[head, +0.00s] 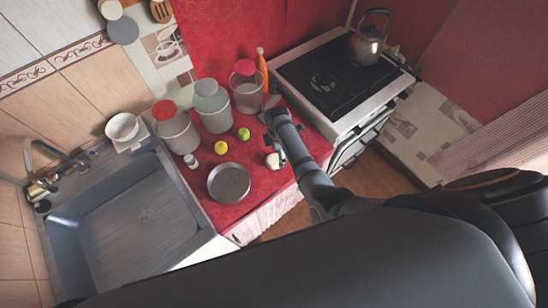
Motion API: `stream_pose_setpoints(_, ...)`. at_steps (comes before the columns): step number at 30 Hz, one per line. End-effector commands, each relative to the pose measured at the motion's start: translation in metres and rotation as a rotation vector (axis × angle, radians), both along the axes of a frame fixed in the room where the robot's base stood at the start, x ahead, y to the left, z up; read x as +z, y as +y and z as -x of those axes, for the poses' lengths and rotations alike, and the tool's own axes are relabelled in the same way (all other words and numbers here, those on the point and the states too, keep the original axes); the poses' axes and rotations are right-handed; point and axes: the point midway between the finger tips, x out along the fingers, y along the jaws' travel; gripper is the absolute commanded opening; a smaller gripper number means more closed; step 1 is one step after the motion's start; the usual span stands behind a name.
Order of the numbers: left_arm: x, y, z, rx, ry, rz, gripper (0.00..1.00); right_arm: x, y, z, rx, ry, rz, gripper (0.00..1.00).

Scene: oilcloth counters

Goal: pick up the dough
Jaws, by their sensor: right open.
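The dough (272,161) looks like a small pale ball. It lies on the red oilcloth counter (209,183) near its front right edge, in the head view. My right gripper (277,150) points down just above and beside the dough, with its jaws open. The gripper and arm partly cover the dough's right side. I cannot tell whether the fingers touch it. My left gripper is not in view.
A round metal pan (229,183) lies left of the dough. A yellow fruit (221,148), a green fruit (243,134) and a small jar (191,161) are near it. Large jars (212,107) stand behind. The stove (330,85) is right, the sink (130,220) left.

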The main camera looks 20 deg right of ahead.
Motion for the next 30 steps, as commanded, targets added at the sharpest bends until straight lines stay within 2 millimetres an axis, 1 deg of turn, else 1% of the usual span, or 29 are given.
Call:
stream_pose_setpoints(1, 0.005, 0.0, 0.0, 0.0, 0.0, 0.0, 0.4, 0.008, 0.005, -0.006, 0.054, 0.007, -0.001, 0.98)
stream_pose_setpoints(3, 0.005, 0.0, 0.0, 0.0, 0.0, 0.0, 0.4, 0.012, 0.009, -0.009, 0.105, 0.015, -0.001, 0.98)
stream_pose_setpoints(8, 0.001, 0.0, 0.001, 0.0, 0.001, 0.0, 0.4, 0.008, 0.01, -0.009, 0.122, 0.018, -0.001, 0.98)
stream_pose_setpoints(11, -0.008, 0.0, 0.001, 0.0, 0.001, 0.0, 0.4, -0.005, 0.01, -0.01, 0.121, 0.017, -0.001, 0.98)
stream_pose_setpoints(14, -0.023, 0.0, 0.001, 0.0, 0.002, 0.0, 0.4, -0.026, 0.009, -0.009, 0.12, 0.018, -0.001, 0.98)
stream_pose_setpoints(15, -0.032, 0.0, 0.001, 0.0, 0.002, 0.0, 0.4, -0.033, 0.009, -0.01, 0.12, 0.016, -0.002, 0.98)
stream_pose_setpoints(18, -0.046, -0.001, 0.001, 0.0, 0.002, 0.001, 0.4, -0.044, 0.009, -0.01, 0.119, 0.015, -0.002, 0.98)
stream_pose_setpoints(20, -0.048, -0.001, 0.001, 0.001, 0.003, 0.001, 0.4, -0.045, 0.009, -0.01, 0.119, 0.015, -0.002, 0.98)
stream_pose_setpoints(23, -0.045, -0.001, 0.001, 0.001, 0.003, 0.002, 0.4, -0.042, 0.009, -0.01, 0.119, 0.015, -0.002, 0.98)
stream_pose_setpoints(25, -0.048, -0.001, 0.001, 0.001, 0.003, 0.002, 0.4, -0.045, 0.009, -0.011, 0.119, 0.015, -0.002, 0.98)
stream_pose_setpoints(28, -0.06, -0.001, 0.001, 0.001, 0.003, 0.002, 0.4, -0.054, 0.009, -0.012, 0.118, 0.015, -0.002, 0.98)
stream_pose_setpoints(30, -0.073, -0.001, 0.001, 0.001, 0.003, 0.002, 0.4, -0.063, 0.008, -0.013, 0.118, 0.015, -0.002, 0.98)
